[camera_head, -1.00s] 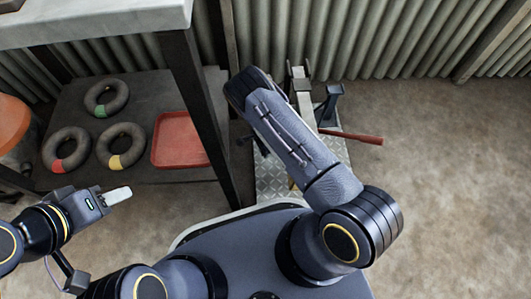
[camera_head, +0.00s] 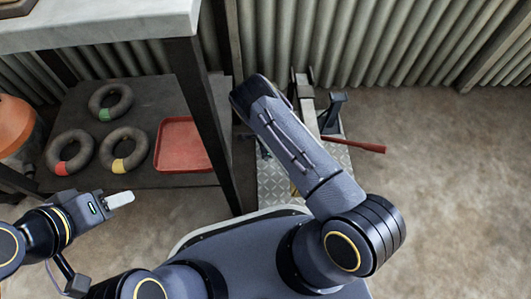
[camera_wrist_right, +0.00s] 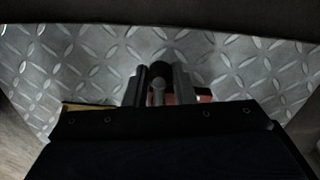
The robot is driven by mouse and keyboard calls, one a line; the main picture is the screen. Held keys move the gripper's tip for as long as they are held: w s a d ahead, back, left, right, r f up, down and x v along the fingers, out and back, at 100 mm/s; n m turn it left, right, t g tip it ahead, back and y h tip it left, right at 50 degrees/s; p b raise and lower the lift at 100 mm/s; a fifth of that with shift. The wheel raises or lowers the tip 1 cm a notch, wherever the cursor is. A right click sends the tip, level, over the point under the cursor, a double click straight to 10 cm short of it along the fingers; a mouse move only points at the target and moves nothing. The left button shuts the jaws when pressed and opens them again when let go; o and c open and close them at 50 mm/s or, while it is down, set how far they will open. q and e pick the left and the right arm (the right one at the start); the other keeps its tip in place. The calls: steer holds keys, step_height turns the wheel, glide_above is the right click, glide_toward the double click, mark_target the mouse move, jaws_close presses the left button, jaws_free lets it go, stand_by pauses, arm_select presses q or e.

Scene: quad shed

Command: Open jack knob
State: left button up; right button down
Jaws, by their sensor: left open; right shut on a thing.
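The jack stands on a tread plate (camera_head: 338,158) beside the shelf in the head view. Its grey metal body (camera_head: 305,92) and red handle (camera_head: 357,144) show past my right forearm, which covers part of it. In the right wrist view my right gripper (camera_wrist_right: 159,82) points at the tread plate (camera_wrist_right: 90,60), its two fingers shut on a small dark knob (camera_wrist_right: 158,92). A bit of red shows behind the fingers. In the head view the right gripper is hidden by my own arm. My left gripper (camera_head: 120,200) is open and empty, away from the jack at the lower left.
A dark shelf under a grey worktop (camera_head: 110,24) holds several ring weights (camera_head: 123,150) and a red tray (camera_head: 182,145). A shelf leg (camera_head: 210,120) stands close left of my right arm. An orange object is at the far left. The floor (camera_head: 455,190) at right is clear.

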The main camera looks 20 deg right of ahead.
steer(key=c, duration=1.2)
jaws_free()
steer(key=r+p, duration=0.3)
steer(key=r, duration=0.4)
steer(key=shift+w, duration=0.2)
steer(key=shift+r+p, duration=0.3)
steer(key=shift+r, duration=0.15)
